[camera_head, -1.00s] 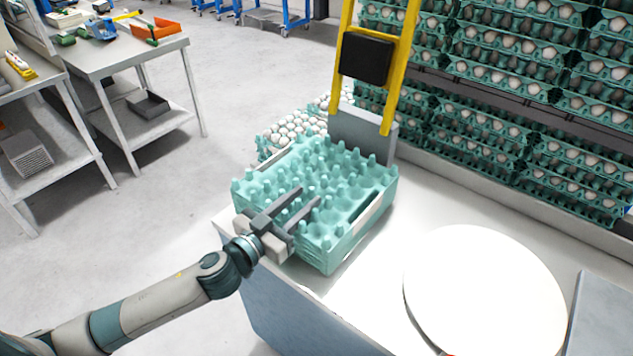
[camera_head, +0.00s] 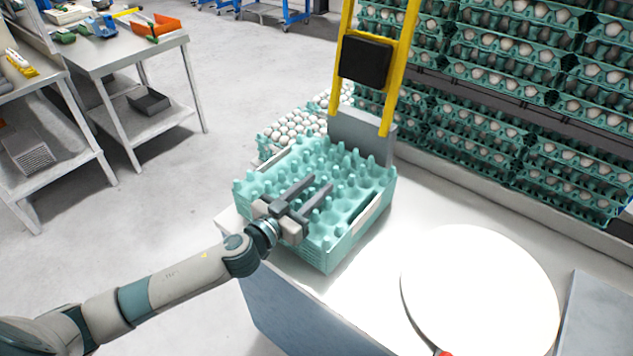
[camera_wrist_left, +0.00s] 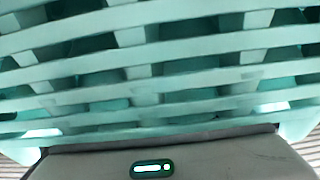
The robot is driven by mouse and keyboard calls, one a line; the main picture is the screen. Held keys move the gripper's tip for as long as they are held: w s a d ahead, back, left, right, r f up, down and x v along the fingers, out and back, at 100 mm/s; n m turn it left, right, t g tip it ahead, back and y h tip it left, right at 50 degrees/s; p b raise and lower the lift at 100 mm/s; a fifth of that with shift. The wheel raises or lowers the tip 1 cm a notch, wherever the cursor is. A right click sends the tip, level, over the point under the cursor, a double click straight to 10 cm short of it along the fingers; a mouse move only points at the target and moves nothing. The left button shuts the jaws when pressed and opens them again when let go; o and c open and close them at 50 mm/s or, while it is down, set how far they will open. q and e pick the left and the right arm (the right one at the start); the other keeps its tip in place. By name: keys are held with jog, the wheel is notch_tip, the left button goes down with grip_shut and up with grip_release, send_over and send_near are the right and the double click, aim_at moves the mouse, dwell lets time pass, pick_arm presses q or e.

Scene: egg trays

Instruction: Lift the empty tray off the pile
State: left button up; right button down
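A pile of turquoise egg trays (camera_head: 338,245) stands on the white table. The topmost tray (camera_head: 352,206) is empty, with its rows of studs showing. My left gripper (camera_head: 321,183) reaches over the near left part of this tray. Its two grey fingers are apart and I see nothing held between them. Whether the fingers touch the tray cannot be told. In the left wrist view, stacked turquoise tray edges (camera_wrist_left: 145,95) fill most of the picture above the gripper body, and the fingertips do not show. My right gripper is not in view.
A yellow frame with a black pad (camera_head: 366,60) stands behind the pile. Trays of white eggs (camera_head: 290,132) lie behind it. A round white disc (camera_head: 480,290) is on the table at right. Racks of egg trays (camera_head: 510,60) fill the back right.

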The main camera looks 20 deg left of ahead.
pick_arm(q)
jog(key=shift+w+d, duration=0.2)
jog(key=shift+w, duration=0.35)
grip_shut()
jog(key=shift+r, duration=0.1)
notch_tip(320, 180, up, 18)
jog(key=b, duration=0.1)
dwell(0.6)
dwell(0.6)
